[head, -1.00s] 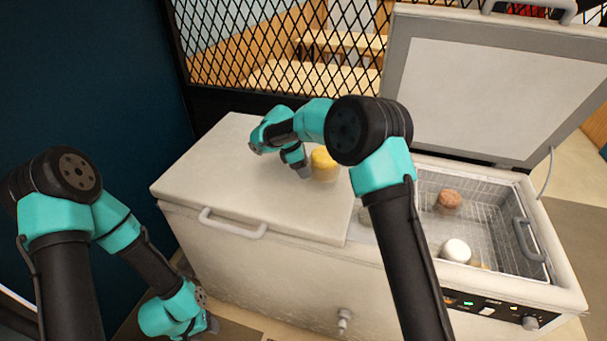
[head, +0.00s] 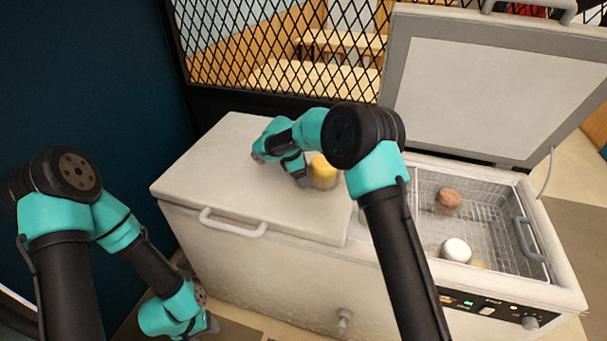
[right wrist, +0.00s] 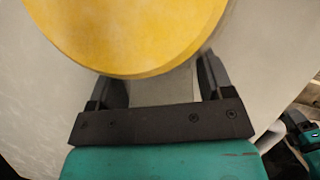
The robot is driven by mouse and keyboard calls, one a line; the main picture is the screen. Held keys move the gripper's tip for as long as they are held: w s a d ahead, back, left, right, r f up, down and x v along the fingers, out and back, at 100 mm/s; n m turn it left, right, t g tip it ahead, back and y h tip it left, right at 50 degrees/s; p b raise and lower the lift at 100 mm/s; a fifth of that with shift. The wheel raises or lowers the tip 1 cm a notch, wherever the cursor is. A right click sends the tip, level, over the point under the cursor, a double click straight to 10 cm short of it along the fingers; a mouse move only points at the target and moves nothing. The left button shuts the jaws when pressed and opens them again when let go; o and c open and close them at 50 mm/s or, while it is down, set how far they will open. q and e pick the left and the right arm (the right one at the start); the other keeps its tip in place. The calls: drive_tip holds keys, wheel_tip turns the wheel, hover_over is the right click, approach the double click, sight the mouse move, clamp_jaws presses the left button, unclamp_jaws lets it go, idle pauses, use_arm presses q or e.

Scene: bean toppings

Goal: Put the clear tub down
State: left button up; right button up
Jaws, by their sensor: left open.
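The clear tub (head: 323,180) with a yellow lid is upright at the right part of the freezer's closed white lid (head: 220,170). I cannot tell whether its base touches that surface. My right gripper (head: 306,179) is shut on the tub from its left side. In the right wrist view the yellow lid (right wrist: 130,30) fills the top and hides the fingertips; the fingers (right wrist: 160,85) flank the tub below it. My left gripper (head: 213,326) is open and empty, low in front of the freezer.
Right of the tub is the open freezer bay with a wire basket (head: 490,215), holding a brown-lidded tub (head: 449,197) and a white-lidded tub (head: 456,250). Its raised lid (head: 480,90) stands behind. The closed lid's left part is clear.

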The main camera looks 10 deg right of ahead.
drive_tip(key=shift+o, duration=0.6)
drive_tip(key=shift+r, duration=0.2)
drive_tip(key=v, duration=1.2)
drive_tip(key=shift+s, duration=0.1)
